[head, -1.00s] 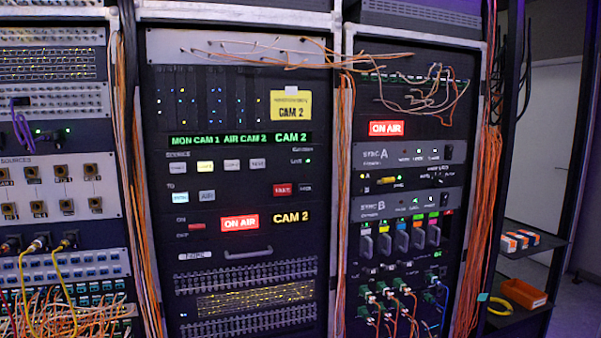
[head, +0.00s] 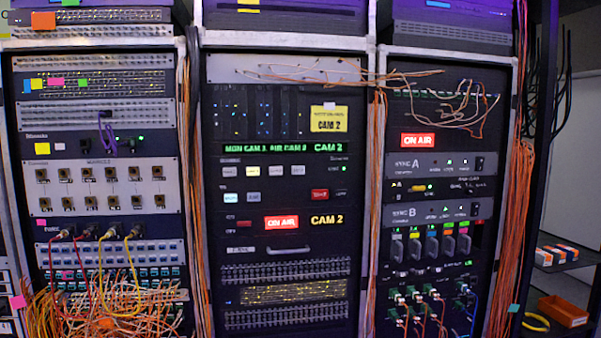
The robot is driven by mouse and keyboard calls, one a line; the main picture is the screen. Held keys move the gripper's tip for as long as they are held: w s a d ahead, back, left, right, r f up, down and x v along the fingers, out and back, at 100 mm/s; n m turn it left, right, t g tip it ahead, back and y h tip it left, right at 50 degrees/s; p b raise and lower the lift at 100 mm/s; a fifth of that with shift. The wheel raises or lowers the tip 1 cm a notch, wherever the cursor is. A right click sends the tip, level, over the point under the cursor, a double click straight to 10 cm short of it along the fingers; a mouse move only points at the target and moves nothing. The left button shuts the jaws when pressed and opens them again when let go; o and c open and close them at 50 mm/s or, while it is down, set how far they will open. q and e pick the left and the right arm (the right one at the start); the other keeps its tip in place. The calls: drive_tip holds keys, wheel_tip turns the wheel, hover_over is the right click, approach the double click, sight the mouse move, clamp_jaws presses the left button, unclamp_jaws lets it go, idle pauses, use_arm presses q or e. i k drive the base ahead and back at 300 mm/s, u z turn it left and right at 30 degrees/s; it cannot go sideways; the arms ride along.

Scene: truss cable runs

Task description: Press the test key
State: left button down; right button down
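No key with a readable "test" label shows in the head view; most small labels are blurred. The middle rack's key panel has a row of pale keys with one lit yellow key (head: 252,172). Under these sit a small dark red key (head: 244,224), a lit ON AIR sign (head: 282,223) and yellow CAM 2 text (head: 327,221). Neither of my grippers is in view.
The left rack (head: 100,185) has sockets with red and yellow cables and a tangle of orange cables below. The right rack has SYNC A (head: 430,164) and SYNC B (head: 430,213) units and loose orange wires. A shelf at right holds an orange bin (head: 562,311).

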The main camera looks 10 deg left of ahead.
sight(295, 170)
drive_tip(key=z, duration=0.15)
drive_tip(key=i, duration=1.7)
drive_tip(key=u, duration=0.7)
drive_tip(key=k, duration=0.9)
drive_tip(key=u, duration=0.15)
drive_tip(key=i, duration=0.95)
drive_tip(key=z, duration=0.1)
